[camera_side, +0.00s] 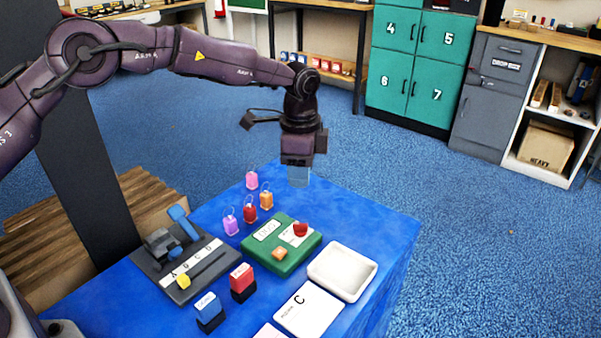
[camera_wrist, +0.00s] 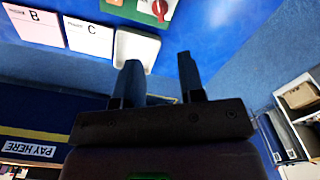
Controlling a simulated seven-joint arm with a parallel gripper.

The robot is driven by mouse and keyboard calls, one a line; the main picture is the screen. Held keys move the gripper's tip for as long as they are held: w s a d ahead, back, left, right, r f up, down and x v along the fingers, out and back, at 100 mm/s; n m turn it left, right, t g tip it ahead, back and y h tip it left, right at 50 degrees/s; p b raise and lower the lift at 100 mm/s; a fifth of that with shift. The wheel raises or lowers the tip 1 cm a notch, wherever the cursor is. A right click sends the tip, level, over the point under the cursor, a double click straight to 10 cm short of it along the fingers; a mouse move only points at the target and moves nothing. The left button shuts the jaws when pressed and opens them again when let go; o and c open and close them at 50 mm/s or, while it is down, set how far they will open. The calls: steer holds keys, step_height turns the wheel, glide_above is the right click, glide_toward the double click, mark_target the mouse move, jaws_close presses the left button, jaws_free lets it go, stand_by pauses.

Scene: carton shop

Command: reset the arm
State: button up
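My gripper (camera_side: 298,182) hangs pointing down at the end of my raised arm, above the back part of the blue table (camera_side: 385,222). It is apart from everything on the table. In the wrist view my gripper (camera_wrist: 161,76) shows two dark fingers spread apart with nothing between them. The nearest tags, a pink one (camera_side: 252,180) and an orange one (camera_side: 266,200), are to its left and lower in the side view.
On the table are a green board (camera_side: 282,262), a white tray (camera_side: 371,270), a grey lettered device (camera_side: 150,262), red (camera_side: 243,290) and blue (camera_side: 208,318) stamps, and a card marked C (camera_side: 322,312). The table's right part is clear. Green lockers (camera_side: 412,72) stand behind.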

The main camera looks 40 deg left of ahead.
steer(key=s+a+r+n+t, duration=0.2)
steer(key=s+a+r+n, duration=0.2)
steer(key=s, duration=0.7)
steer(key=s+a+r+n+t, duration=0.1)
steer(key=s+a+r+n, duration=0.2)
steer(key=s+r, duration=0.5)
steer(key=s+a+r+n+t, duration=0.2)
steer(key=s+a+r+n, duration=0.2)
steer(key=s, duration=1.1)
step_height(320, 180, up, 2)
steer(key=shift+a+r+n+t, duration=0.15)
steer(key=shift+a+n+t, duration=0.2)
steer(key=shift+n, duration=0.25)
